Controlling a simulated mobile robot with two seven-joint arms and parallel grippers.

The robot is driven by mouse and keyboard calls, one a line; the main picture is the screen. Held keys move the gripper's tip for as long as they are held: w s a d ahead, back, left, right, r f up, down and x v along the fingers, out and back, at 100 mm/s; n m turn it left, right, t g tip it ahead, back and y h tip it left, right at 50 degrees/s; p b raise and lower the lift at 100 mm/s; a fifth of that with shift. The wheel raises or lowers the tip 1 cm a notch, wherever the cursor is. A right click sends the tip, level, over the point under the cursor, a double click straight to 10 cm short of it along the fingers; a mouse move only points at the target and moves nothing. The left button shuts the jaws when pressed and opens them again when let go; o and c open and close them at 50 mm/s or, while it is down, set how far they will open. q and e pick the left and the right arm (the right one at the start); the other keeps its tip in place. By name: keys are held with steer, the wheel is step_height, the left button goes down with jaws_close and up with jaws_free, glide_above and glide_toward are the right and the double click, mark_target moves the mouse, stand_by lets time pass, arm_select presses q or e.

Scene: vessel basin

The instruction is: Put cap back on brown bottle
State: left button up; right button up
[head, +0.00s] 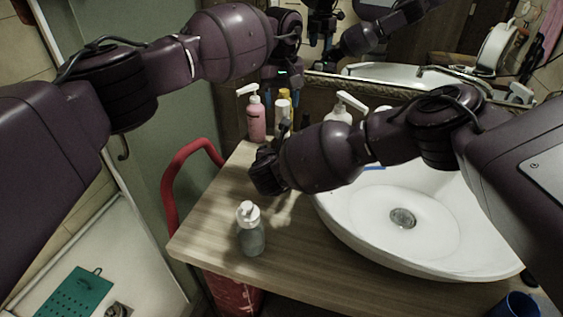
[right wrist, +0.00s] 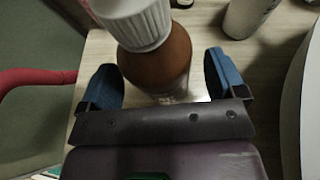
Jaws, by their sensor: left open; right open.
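In the right wrist view a brown bottle (right wrist: 165,65) stands upright on the wooden counter. A white ribbed cap (right wrist: 138,22) shows at its top; whether it is seated or merely resting there I cannot tell. My right gripper (right wrist: 160,68) is open, its blue fingers on either side of the bottle, with gaps visible. In the head view my right gripper (head: 266,172) is low over the counter, and the brown bottle is not clearly visible there.
A pale pump bottle (head: 251,238) stands near the counter's front left. A pink pump bottle (head: 256,120) and other bottles stand along the back. The white basin (head: 350,225) fills the right. A red rail (head: 172,180) borders the left.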

steer(key=shift+w+f, duration=0.15)
steer(key=shift+w, duration=0.1)
